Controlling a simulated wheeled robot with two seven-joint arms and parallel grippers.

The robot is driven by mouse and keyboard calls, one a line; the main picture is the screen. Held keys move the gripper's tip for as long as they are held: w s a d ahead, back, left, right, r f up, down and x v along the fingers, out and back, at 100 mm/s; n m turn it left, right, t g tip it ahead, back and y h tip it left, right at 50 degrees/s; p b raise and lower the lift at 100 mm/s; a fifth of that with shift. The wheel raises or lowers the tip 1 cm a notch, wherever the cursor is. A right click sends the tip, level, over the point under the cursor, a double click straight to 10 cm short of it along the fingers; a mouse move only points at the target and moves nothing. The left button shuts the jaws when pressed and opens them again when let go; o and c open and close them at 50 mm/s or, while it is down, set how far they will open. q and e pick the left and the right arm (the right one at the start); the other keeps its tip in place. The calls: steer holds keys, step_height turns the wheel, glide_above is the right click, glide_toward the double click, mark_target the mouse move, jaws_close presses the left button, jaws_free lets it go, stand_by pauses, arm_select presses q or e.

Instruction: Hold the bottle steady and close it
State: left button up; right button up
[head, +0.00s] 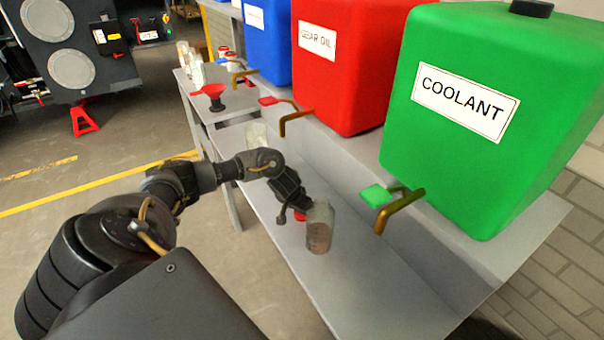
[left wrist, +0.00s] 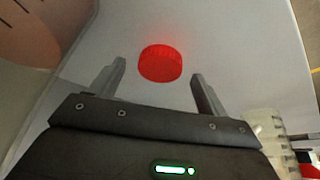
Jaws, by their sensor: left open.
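A clear bottle (head: 320,227) with brownish contents in its lower part stands on the grey bench under the taps. Part of it shows large at the upper left of the left wrist view (left wrist: 28,40). A red round cap (left wrist: 160,63) lies on the bench beside it; in the head view a sliver of the cap (head: 300,215) shows between gripper and bottle. My left gripper (left wrist: 160,88) is open, with its two fingers apart and the cap between and just beyond their tips. In the head view the gripper (head: 294,205) is beside the bottle. My right gripper is not in view.
Blue (head: 268,40), red (head: 336,60) and green COOLANT (head: 470,150) tanks with taps stand on the raised shelf. A brass tap (head: 398,208) overhangs the bench right of the bottle. The bench front is clear.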

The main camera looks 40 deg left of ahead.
arm_select(q)
steer(key=shift+w+f, duration=0.25)
steer(key=shift+f, duration=0.35)
steer(key=shift+c, duration=0.3)
steer(key=c, duration=1)
